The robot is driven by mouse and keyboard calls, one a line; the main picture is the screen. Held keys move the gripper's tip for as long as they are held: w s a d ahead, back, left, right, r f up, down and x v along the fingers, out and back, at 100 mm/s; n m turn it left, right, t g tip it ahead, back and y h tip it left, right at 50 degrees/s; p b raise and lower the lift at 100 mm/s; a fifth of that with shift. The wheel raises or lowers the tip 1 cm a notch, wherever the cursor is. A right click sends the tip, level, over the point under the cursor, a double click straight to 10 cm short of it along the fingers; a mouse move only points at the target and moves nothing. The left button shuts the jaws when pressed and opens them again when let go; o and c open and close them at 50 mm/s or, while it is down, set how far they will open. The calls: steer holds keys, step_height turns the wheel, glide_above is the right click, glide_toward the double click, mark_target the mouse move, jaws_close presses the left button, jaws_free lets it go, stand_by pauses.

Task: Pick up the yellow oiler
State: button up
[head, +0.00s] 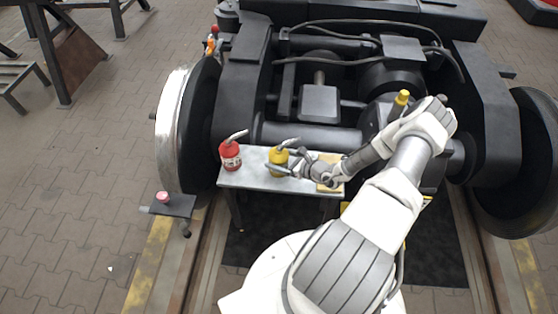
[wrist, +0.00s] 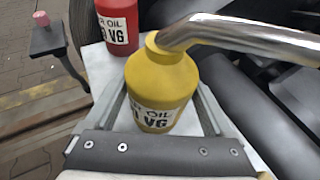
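The yellow oiler (head: 278,156) stands upright on a small light-grey table (head: 255,184), its bent metal spout slanting up to the right. In the wrist view the yellow oiler (wrist: 160,85) fills the middle, its label partly showing. My gripper (head: 284,163) reaches it from the right in the head view. In the wrist view my gripper (wrist: 163,95) is open, one finger on each side of the can's body. The fingers look close to the can, and no firm contact shows.
A red oiler (head: 230,154) stands left of the yellow one; it also shows in the wrist view (wrist: 117,22). A tan block (head: 328,172) lies on the table's right part, partly hidden by my arm. The black bogie frame (head: 310,138) rises just behind. A bracket with a pink knob (head: 163,197) is at left.

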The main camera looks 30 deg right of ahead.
steer(key=c, duration=0.7)
jaws_close()
steer(key=shift+r, duration=0.15)
